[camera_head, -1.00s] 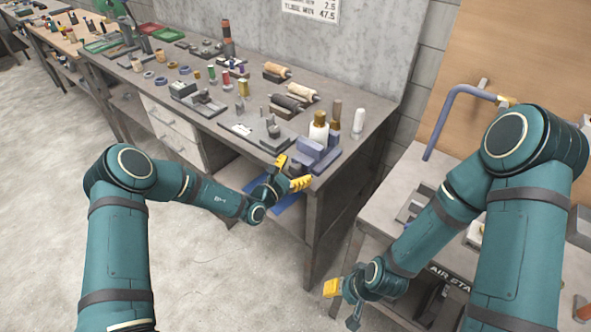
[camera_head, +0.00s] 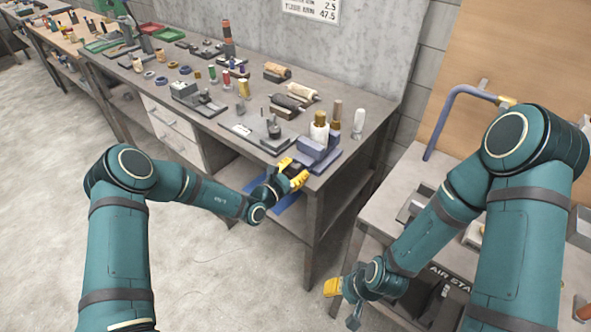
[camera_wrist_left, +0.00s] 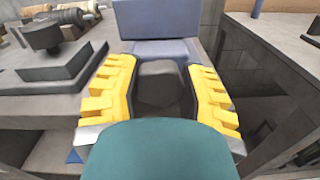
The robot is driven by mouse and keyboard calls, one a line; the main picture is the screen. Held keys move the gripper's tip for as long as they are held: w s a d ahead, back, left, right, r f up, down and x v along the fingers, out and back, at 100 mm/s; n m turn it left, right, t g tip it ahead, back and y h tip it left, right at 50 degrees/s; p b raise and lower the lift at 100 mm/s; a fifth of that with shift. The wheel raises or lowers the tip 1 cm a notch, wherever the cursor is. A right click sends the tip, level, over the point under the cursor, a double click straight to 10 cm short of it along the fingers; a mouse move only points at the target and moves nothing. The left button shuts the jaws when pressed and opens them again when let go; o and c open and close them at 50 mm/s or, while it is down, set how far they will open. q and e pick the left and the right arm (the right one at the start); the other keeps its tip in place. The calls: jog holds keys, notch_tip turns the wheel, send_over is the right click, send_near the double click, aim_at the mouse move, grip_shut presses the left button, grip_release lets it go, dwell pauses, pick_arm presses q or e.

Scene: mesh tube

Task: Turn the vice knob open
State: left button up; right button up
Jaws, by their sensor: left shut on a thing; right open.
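The blue-grey vice (camera_head: 316,152) stands at the front right corner of the workbench. It also shows at the top of the left wrist view (camera_wrist_left: 155,20). The dark, rounded vice knob (camera_wrist_left: 160,85) faces my left wrist camera below the vice jaws. My left gripper (camera_head: 293,174), with yellow fingers, is at the bench's front edge. In the left wrist view its fingers (camera_wrist_left: 162,92) lie on both sides of the knob, shut on it. The knob's far side is hidden. My right gripper (camera_head: 343,300) is open and empty, low in front of the right-hand table.
Bottles (camera_head: 319,130) stand just behind the vice. A dark post on a block (camera_wrist_left: 52,55) is left of the gripper. The workbench (camera_head: 218,128) holds many small tools. The right table (camera_head: 400,178) has a blue bent pipe (camera_head: 440,125). The floor in front is clear.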

pick_arm(q)
jog(key=shift+r+n, duration=0.2)
jog(key=shift+n, duration=0.1)
jog(key=n+p, duration=0.2)
jog(key=n, duration=0.1)
jog(key=shift+w+r, duration=0.1)
jog(key=shift+n+p, duration=0.75)
jog(key=shift+n, duration=0.75)
jog(key=shift+w, duration=0.1)
jog(key=o, duration=1.2)
jog(key=shift+f, duration=0.2)
